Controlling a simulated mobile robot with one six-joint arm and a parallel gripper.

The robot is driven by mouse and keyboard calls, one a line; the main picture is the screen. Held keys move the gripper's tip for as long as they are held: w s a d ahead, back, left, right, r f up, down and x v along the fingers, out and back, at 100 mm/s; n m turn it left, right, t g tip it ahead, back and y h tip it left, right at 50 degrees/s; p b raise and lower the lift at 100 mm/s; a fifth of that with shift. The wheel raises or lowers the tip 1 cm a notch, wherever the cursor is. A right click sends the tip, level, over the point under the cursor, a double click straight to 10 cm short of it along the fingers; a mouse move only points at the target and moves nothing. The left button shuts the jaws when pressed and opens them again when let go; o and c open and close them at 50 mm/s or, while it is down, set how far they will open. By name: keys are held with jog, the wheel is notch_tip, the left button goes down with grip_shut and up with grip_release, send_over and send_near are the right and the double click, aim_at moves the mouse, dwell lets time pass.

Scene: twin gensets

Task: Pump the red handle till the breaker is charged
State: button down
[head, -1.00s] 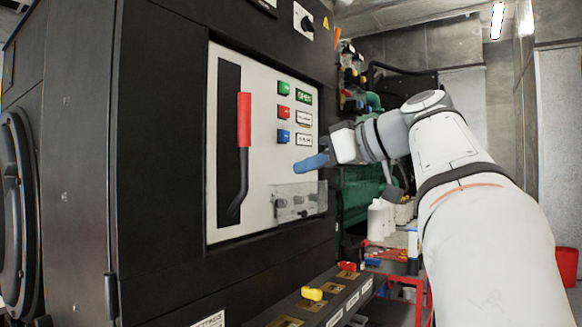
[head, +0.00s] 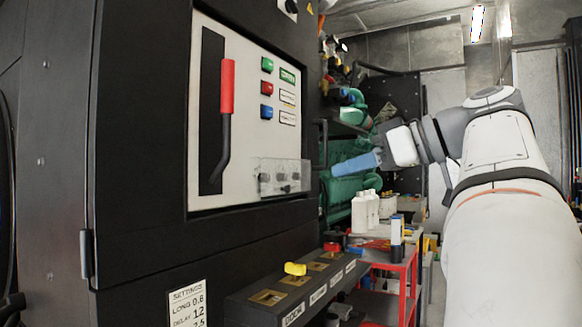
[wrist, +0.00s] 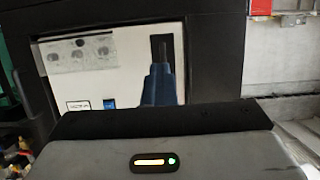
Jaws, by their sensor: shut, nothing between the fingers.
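The red handle (head: 227,87) stands on the white breaker panel (head: 243,60) in the head view. Its red grip points up and its dark lever bends down-left beside a black slot (head: 211,110). My gripper (head: 352,166), with blue fingers, is to the right of the panel, apart from the handle. Its fingers are shut with nothing between them. The wrist view shows the fingers (wrist: 161,76) in front of part of the panel (wrist: 118,75). The handle is not seen there. The charge state cannot be read.
Green, red and blue buttons (head: 266,88) sit right of the handle, above a clear cover (head: 280,178). A ledge with yellow and red knobs (head: 295,268) juts out below. A red cart (head: 400,272) with white bottles (head: 362,210) stands at right.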

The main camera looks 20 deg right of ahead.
jog(key=s+d+f+b, duration=0.1)
jog(key=s+d+f, duration=0.1)
jog(key=s+d, duration=0.2)
jog(key=shift+s+d+f, duration=0.25)
jog(key=shift+s+f, duration=0.1)
jog(key=shift+s, duration=0.7)
jog(key=c, duration=1)
grip_release()
jog(key=shift+r, duration=0.1)
jog(key=s+d+p, duration=0.5)
jog(key=s+p, duration=0.2)
jog(key=p, duration=1.6)
jog(key=shift+p, duration=0.3)
